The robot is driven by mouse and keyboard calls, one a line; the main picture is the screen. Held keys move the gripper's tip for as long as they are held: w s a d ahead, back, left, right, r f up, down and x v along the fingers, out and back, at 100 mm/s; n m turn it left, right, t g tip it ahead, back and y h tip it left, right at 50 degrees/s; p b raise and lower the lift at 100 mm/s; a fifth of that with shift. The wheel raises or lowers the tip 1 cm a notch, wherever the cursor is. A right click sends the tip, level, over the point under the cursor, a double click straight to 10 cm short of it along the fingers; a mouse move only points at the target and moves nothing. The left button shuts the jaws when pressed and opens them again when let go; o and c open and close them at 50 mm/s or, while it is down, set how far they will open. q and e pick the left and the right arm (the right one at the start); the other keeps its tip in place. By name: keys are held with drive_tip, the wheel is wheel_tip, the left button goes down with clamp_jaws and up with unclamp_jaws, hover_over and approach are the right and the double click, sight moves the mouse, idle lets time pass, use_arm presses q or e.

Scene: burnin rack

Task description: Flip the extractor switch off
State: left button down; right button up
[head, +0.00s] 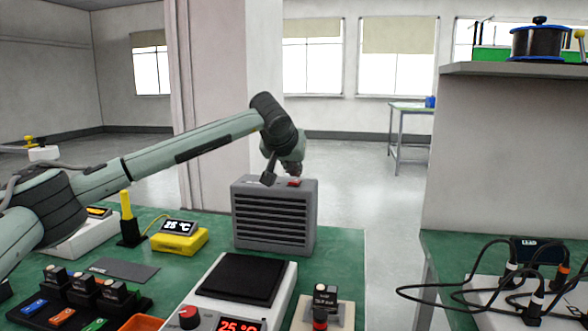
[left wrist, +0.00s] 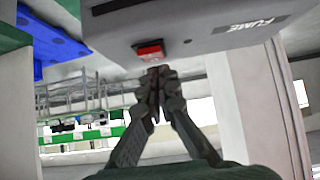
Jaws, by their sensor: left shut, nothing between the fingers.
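The extractor (head: 273,222) is a grey louvred box near the far edge of the green bench. It also shows in the left wrist view (left wrist: 200,28), with a "FUME" label. My left gripper (head: 296,171) is shut and empty, right at the switch. I cannot tell whether the fingertips touch it. My right gripper is not in view.
A yellow temperature display (head: 180,238) stands left of the extractor. A hot plate (head: 240,278) with a black top and a small block fixture (head: 324,307) are in front. A rack of coloured modules (head: 80,297) is at lower left. Cables (head: 480,290) lie on the right bench.

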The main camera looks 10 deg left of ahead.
use_arm(q)
drive_tip(key=v, duration=1.2)
